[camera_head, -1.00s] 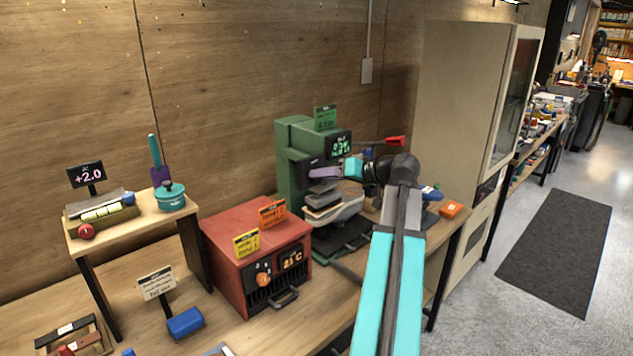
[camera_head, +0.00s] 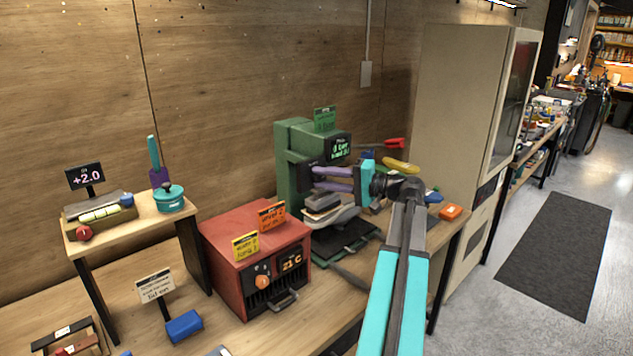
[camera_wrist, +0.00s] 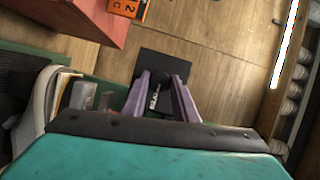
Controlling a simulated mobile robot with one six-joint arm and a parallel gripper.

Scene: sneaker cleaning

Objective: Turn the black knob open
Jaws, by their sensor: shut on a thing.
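The green machine (camera_head: 290,165) stands against the wall with a small screen (camera_head: 339,148) at its upper front. The black knob (camera_wrist: 166,66) sits in front of a dark square plate (camera_wrist: 150,52) in the wrist view. My gripper (camera_head: 318,178) reaches in from the right at the machine's front. Its two purple fingers stand apart, one above the other in the head view, and one on each side of the knob in the wrist view. They are shut on the knob. The knob's exact turn angle cannot be read.
A white-and-grey shoe-like thing (camera_head: 328,217) lies below my gripper on the machine's base. A red oven (camera_head: 247,248) stands to the left. A red handle (camera_head: 393,143) and a yellow thing (camera_head: 401,165) are behind my wrist.

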